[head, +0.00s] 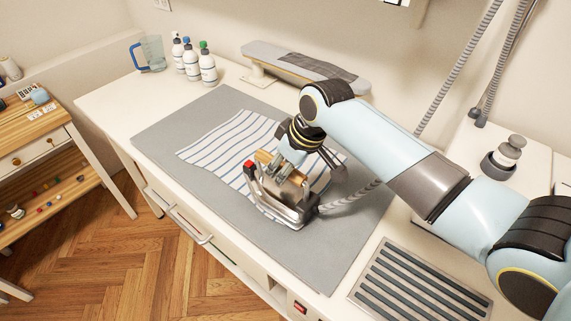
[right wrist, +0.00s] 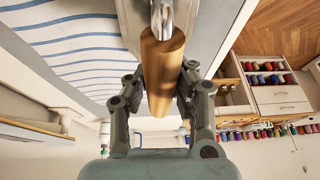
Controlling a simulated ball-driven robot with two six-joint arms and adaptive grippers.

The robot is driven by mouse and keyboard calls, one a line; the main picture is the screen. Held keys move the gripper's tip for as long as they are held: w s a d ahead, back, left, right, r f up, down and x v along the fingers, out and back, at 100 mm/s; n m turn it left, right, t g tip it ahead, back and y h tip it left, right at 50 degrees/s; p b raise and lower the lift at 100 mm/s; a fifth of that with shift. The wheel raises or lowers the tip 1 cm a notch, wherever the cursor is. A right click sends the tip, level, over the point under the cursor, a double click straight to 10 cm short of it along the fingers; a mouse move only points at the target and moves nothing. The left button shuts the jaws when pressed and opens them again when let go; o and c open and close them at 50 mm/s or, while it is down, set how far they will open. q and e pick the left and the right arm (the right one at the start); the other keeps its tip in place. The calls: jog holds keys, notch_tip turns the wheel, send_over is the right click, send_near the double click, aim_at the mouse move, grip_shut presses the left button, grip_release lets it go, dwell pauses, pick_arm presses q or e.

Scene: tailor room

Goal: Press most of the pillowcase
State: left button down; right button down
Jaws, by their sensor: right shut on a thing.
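A white pillowcase with blue stripes (head: 215,152) lies flat on a grey pressing mat (head: 160,127). It also shows in the right wrist view (right wrist: 75,45). An iron (head: 292,214) with a wooden handle sits over the front right part of the pillowcase, and hides the cloth beneath it. I cannot tell whether its soleplate touches the cloth. My right gripper (head: 286,176) is shut on the iron's handle. The right wrist view shows the fingers (right wrist: 160,92) on both sides of the wooden handle (right wrist: 162,70). My left gripper is not in view.
A ribbed hose (head: 352,197) runs right from the iron. A slatted metal rest (head: 420,283) lies at the front right. Several bottles (head: 207,68), a measuring jug (head: 150,53) and a small ironing board (head: 300,66) stand along the back. The mat's left part is clear.

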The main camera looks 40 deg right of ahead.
jog(key=shift+s+a+r, duration=0.1)
jog(key=shift+s+a, duration=0.1)
jog(key=shift+a, duration=0.6)
jog(key=shift+s+a, duration=0.2)
jog(key=shift+a, duration=0.6)
jog(key=shift+d, duration=0.15)
jog(key=shift+w+d, duration=0.35)
jog(key=shift+d, duration=0.85)
jog(key=shift+w+d, duration=0.4)
jog(key=shift+d, duration=0.85)
jog(key=shift+w+d, duration=0.35)
jog(key=shift+d, duration=0.85)
jog(key=shift+d, duration=0.2)
jog(key=w+d+b, duration=0.1)
jog(key=w+d, duration=0.1)
jog(key=d, duration=0.5)
jog(key=shift+w+d, duration=0.15)
jog(key=shift+d, duration=0.05)
